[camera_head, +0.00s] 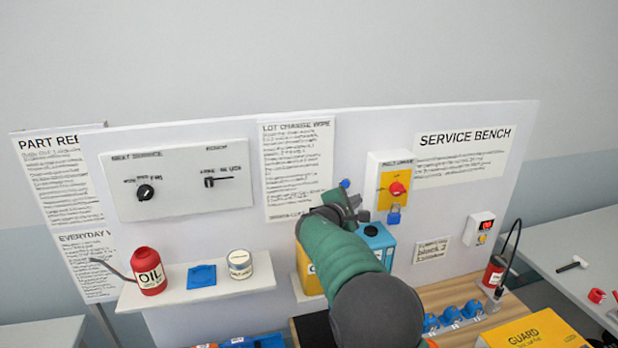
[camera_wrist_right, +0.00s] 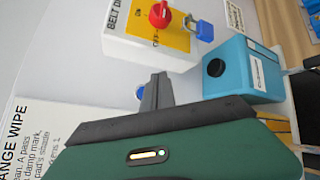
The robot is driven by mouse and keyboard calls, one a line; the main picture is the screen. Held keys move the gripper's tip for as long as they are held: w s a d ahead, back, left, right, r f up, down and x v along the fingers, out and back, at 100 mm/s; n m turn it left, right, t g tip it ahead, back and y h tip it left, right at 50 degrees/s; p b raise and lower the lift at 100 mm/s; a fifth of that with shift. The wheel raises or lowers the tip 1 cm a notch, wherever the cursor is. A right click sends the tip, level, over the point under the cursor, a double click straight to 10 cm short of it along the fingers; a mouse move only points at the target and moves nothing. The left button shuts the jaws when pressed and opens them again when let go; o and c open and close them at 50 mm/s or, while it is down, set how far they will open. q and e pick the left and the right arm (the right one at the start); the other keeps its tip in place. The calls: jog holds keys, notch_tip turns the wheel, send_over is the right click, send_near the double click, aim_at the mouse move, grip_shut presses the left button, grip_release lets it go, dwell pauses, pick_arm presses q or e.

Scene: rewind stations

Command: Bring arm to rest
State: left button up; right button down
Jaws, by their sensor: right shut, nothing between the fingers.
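My right arm, in a green sleeve, reaches up from the bottom of the head view. Its gripper (camera_head: 356,200) is in front of the white panel, left of and below the belt switch box (camera_head: 374,163). In the right wrist view the gripper fingers (camera_wrist_right: 158,92) are together and empty. They point toward the panel, with a small blue round part just behind them. The red knob (camera_head: 397,188) and blue padlock (camera_head: 393,215) are to their right in the head view. My left gripper is not in view.
A blue container (camera_head: 376,240) and a partly hidden yellow one (camera_head: 307,262) stand close by the arm. A shelf (camera_head: 200,293) at left holds a red oil bottle (camera_head: 148,271) and a small tin (camera_head: 240,263). A yellow guard box (camera_head: 530,333) is at lower right.

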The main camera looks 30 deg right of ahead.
jog(key=s+a+f+m+g+y+b, duration=0.1)
jog(key=s+a+f+m+y+b, duration=0.1)
jog(key=s+a+f, duration=0.4)
jog(key=s+a+f+m+g+y+b, duration=0.1)
jog(key=a+f+y+b, duration=0.2)
jog(key=f, duration=0.6)
jog(key=s+a+f+m+g+y, duration=0.1)
jog(key=s+a+f+m+y, duration=0.1)
jog(key=s+a+f, duration=0.35)
jog(key=s+a+f+m+y+b, duration=0.2)
jog(key=s+a+f+m+y, duration=0.1)
jog(key=s+a+f, duration=0.4)
jog(key=s+a+f+m+g+y+b, duration=0.1)
jog(key=s+a+f+m+y+b, duration=0.1)
jog(key=s+a+f, duration=0.5)
jog(key=s+a+m+y, duration=0.1)
jog(key=a+m, duration=0.1)
jog(key=a, duration=0.3)
jog(key=shift+s+f+g+y+b, duration=0.3)
jog(key=shift+s+f, duration=0.05)
jog(key=shift+f, duration=0.05)
